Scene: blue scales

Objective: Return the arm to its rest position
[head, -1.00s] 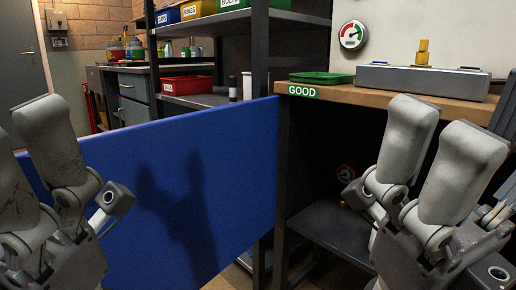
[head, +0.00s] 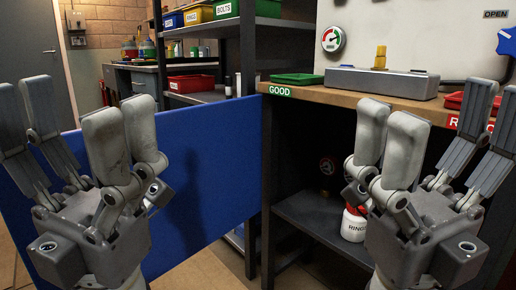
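My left gripper (head: 72,105) is at the left, raised in front of the blue panel, its fingers spread apart with nothing between them. My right gripper (head: 438,108) is at the right, raised in front of the workbench, its fingers also spread apart and empty. Both grippers point upward. The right gripper and its wrist hide part of the bench front and of the space below it.
The blue panel (head: 212,165) stands left of the wooden workbench (head: 305,95). On the bench are a green tray (head: 298,79), a grey device (head: 385,83) with a brass piece, and a red tray (head: 456,101). A bottle labelled RINGS (head: 353,226) stands on the lower shelf (head: 312,222).

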